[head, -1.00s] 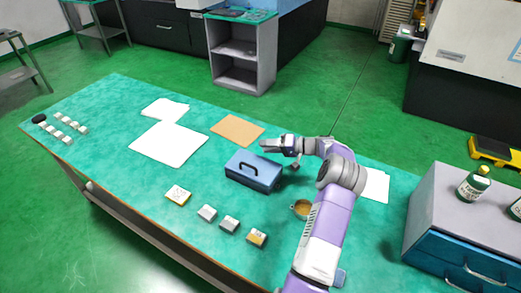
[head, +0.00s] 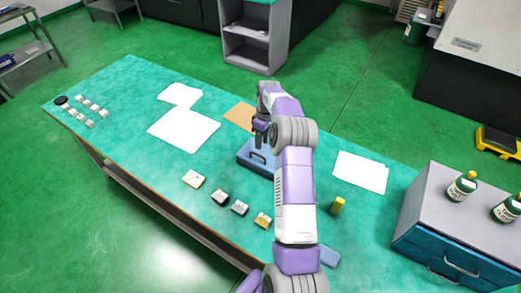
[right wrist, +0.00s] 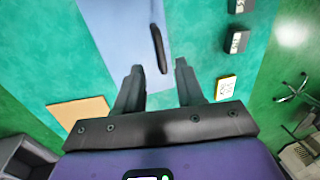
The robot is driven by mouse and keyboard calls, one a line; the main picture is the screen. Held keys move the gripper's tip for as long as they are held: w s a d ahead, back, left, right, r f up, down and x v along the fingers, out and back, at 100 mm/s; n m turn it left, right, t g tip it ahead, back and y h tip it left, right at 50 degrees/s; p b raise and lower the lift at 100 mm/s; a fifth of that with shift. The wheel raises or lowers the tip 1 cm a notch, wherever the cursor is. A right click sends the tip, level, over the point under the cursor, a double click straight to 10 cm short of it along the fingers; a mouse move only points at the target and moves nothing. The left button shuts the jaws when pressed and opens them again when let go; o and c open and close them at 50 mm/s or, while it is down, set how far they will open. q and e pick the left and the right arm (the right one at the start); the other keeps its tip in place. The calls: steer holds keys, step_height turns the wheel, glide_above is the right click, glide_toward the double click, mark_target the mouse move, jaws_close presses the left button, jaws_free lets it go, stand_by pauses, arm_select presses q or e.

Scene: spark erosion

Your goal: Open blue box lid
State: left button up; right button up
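The blue box (head: 245,160) stands on the green table with its lid shut. A dark handle (head: 257,157) sits on its lid. My right arm covers part of the box in the head view. My right gripper (head: 262,136) points down over the box. In the right wrist view the blue box (right wrist: 115,35) fills the upper middle, and its handle (right wrist: 157,48) shows just ahead of the open fingers (right wrist: 159,68). My left gripper is out of view.
White sheets (head: 185,130) and a brown card (head: 240,116) lie near the box. Several small blocks (head: 220,198) stand in front of it. A yellow item (head: 338,206) stands right of my arm. A blue drawer unit (head: 445,245) with bottles is at right.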

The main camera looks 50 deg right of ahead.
mark_target(263, 152)
steer(key=f, duration=0.2)
steer(key=a+f, duration=0.1)
steer(key=f, duration=0.2)
steer(key=shift+s+f, duration=0.1)
steer(key=shift+f, duration=0.2)
jaws_close()
